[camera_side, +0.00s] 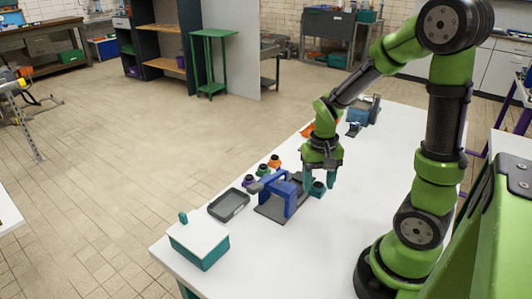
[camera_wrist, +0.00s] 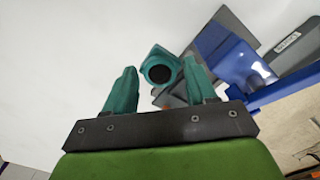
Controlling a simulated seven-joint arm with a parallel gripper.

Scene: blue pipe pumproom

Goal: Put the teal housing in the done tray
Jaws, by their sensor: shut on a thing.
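The teal housing (camera_wrist: 160,67), a small block with a round dark opening, sits between the teal fingertips of my gripper (camera_wrist: 160,82) in the wrist view. In the side view the housing (camera_side: 317,190) shows low by the fingers of my gripper (camera_side: 320,182), just right of the blue fixture. My gripper is shut on it; the side view does not clearly show whether it touches the table. A dark grey shallow tray (camera_side: 229,205), apparently empty, lies left of the fixture. No readable label marks it as the done tray.
A blue fixture (camera_side: 288,194) on a grey plate stands between my gripper and the tray; it also shows in the wrist view (camera_wrist: 230,62). Orange, green and purple parts (camera_side: 262,170) stand behind it. A teal box with a white top (camera_side: 200,242) stands at the table's near-left corner.

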